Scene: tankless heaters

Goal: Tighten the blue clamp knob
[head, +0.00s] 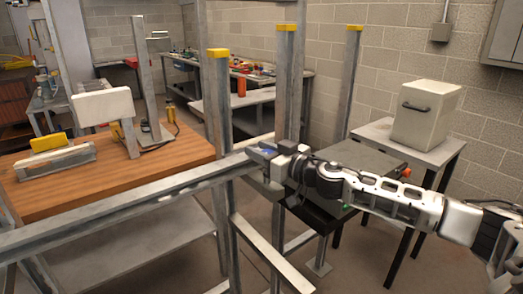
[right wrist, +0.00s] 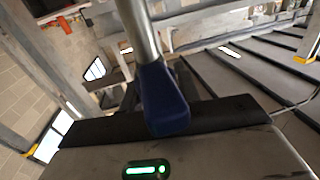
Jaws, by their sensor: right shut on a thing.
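The blue clamp knob (right wrist: 163,98) fills the middle of the right wrist view, on the end of a grey metal rod (right wrist: 135,28). In the head view only a small blue patch of it (head: 264,151) shows by the metal beam, mostly hidden by my gripper. My right gripper (head: 270,160) reaches in from the right and is shut on the knob. The dark edge of the gripper body (right wrist: 90,130) lies just below the knob in the right wrist view. My left gripper is not in view.
A galvanized beam (head: 130,205) runs from the left to the knob, among upright posts (head: 288,85) with yellow caps. A wooden-topped workbench (head: 170,158) stands at left. A dark table (head: 350,158) stands behind my right arm, with a white bin (head: 427,115) farther right.

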